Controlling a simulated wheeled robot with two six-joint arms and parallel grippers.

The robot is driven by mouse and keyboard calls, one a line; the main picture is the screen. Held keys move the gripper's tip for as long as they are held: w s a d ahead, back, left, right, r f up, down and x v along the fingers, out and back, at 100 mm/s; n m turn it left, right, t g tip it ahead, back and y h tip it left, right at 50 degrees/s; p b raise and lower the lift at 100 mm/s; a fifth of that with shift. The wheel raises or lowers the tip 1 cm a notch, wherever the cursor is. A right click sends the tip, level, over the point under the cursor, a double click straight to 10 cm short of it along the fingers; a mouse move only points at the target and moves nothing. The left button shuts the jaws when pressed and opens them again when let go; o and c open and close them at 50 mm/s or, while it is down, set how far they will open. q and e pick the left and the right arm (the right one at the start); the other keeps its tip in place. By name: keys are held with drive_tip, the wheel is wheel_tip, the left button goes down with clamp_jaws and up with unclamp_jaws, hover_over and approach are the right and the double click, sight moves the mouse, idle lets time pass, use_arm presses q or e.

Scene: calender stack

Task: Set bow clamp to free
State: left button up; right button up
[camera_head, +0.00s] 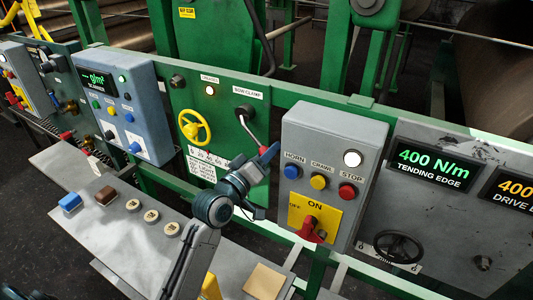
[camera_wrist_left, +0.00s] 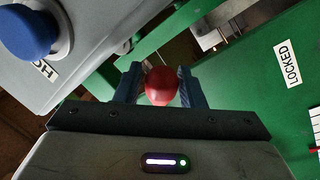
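The bow clamp is a lever on the green panel, under a BOW CLAMP label (camera_head: 248,93). Its metal rod (camera_head: 251,128) slants down and right from a dark pivot (camera_head: 244,110). Its red ball knob (camera_wrist_left: 162,87) shows in the left wrist view; in the head view my gripper mostly covers it. My left gripper (camera_head: 268,153) is at the lever's lower end. In the wrist view its two fingers (camera_wrist_left: 161,88) sit close on both sides of the knob and appear to touch it. A LOCKED label (camera_wrist_left: 289,64) is on the green panel there. My right gripper is not in view.
A grey box (camera_head: 333,150) with buttons and a red switch stands just right of my gripper. Its blue button (camera_wrist_left: 28,30) is near in the wrist view. A yellow handwheel (camera_head: 194,127) and a lit lamp (camera_head: 210,90) are left of the lever.

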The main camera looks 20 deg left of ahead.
use_arm(q)
drive_tip(key=shift+o, duration=1)
drive_tip(key=shift+s+f, duration=0.15)
drive_tip(key=shift+s, duration=0.05)
drive_tip(key=b+v, duration=0.2)
drive_tip(key=v, duration=0.8)
drive_tip(key=shift+s, duration=0.2)
drive_tip(key=shift+a, duration=0.1)
